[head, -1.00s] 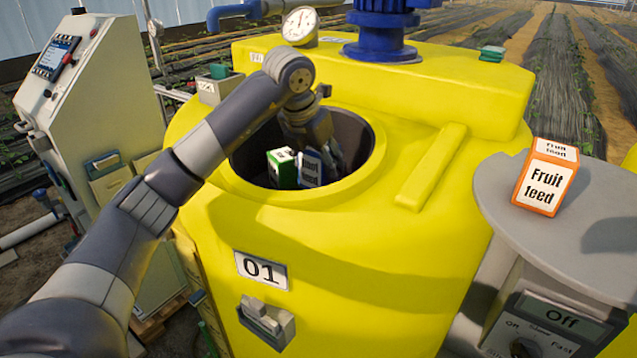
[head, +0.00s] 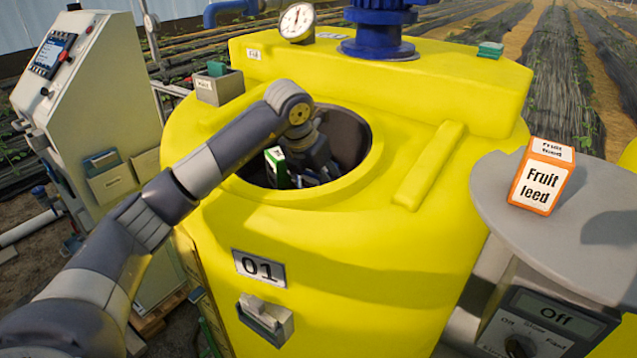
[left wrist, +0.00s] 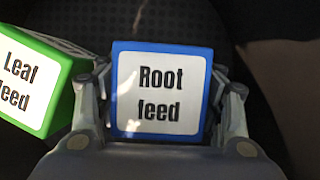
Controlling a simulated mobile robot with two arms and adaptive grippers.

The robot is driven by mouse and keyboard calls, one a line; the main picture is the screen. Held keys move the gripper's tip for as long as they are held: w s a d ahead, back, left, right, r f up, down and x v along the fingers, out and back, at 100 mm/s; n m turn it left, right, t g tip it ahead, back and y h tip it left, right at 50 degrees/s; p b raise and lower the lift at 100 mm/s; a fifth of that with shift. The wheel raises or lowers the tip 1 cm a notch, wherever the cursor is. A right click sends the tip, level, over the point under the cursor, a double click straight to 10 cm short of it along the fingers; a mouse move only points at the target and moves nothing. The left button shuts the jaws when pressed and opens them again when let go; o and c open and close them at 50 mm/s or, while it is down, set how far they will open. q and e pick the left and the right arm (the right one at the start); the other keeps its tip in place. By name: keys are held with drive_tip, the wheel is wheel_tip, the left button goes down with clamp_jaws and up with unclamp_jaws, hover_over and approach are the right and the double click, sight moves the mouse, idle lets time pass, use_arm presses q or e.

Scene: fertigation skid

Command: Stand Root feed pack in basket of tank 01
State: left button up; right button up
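The Root feed pack, a blue box with a white label, shows upright between my fingers in the left wrist view (left wrist: 160,90). In the head view only a bit of it shows, low in the round opening of tank 01 (head: 350,250). My left gripper (head: 312,172) reaches down into that opening. Its fingers (left wrist: 162,75) lie along both sides of the pack and appear closed on it. The basket inside is dark and mostly hidden by the arm and rim; I cannot tell whether the pack touches its floor. My right gripper is not in view.
A green Leaf feed pack (head: 277,167) stands in the opening, close to the left of the Root feed pack, also in the left wrist view (left wrist: 35,85). An orange Fruit feed pack (head: 541,180) stands on the grey shelf (head: 500,195) at right. The opening's yellow rim (head: 330,193) surrounds my wrist.

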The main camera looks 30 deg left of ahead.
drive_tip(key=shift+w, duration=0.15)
use_arm(q)
drive_tip(key=shift+r, duration=0.4)
drive_tip(key=b+v, duration=0.2)
drive_tip(key=v, duration=0.9)
drive_tip(key=shift+s+r, duration=0.15)
drive_tip(key=shift+r, duration=0.05)
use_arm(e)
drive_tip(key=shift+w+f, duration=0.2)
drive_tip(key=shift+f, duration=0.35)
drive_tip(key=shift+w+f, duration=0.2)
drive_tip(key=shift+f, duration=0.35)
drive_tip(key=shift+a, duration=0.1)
